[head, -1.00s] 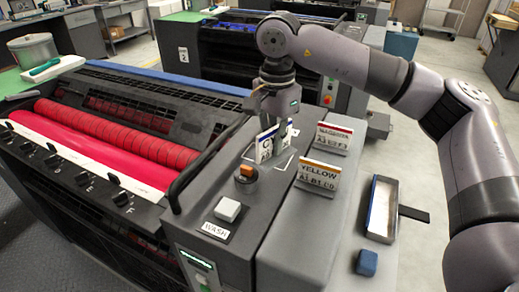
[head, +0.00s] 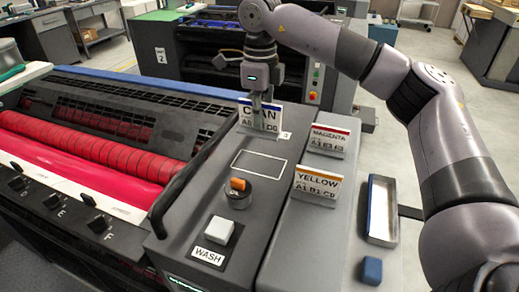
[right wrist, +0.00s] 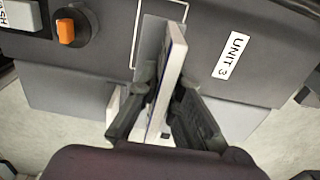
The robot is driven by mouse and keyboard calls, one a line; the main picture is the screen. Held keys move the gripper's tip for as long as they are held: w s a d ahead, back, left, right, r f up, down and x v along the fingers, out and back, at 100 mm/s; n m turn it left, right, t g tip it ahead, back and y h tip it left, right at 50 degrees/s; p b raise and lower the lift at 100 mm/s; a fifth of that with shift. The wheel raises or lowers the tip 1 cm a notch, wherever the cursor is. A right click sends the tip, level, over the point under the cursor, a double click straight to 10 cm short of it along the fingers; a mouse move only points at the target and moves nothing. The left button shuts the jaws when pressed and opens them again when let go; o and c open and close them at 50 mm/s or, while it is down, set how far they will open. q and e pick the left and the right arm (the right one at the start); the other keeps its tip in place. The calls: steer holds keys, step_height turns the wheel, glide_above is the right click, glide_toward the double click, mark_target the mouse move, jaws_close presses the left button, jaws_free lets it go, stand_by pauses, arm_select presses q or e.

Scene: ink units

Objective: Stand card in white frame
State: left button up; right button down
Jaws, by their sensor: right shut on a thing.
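The white-blue CYAN card (head: 260,115) is upright in my right gripper (head: 258,98), its lettered face toward the head camera. In the right wrist view the card (right wrist: 168,75) shows edge-on between the two fingers (right wrist: 165,110). The white frame (head: 259,165) is a rectangular outline on the dark console top, empty and fully visible in the head view. The card is just beyond the frame's far edge; I cannot tell whether its foot touches the console. Part of the frame (right wrist: 135,40) also shows in the right wrist view. My left gripper is not in view.
MAGENTA (head: 328,140) and YELLOW (head: 316,185) cards stand on the grey ledge right of the console. An orange knob (head: 238,186) and a WASH button (head: 219,231) are nearer. An open tray (head: 381,210) and a blue block (head: 371,270) lie further right.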

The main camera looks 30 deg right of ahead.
mark_target(260, 134)
step_height(260, 134, down, 5)
steer(key=shift+r+p, duration=0.15)
steer(key=shift+p, duration=0.15)
step_height(260, 134, down, 5)
steer(key=shift+r+p, duration=0.1)
steer(key=shift+p, duration=0.3)
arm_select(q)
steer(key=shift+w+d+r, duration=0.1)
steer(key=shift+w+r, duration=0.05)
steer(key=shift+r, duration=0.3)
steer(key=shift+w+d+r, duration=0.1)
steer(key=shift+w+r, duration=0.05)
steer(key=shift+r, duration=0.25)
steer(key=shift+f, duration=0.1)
arm_select(e)
steer(key=c, duration=1.8)
jaws_free()
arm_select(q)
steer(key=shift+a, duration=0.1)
arm_select(e)
steer(key=shift+o, duration=0.2)
steer(key=shift+r, duration=0.15)
arm_select(q)
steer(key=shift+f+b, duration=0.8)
steer(key=shift+b, duration=0.15)
arm_select(e)
step_height(260, 134, up, 12)
steer(key=shift+f, duration=0.15)
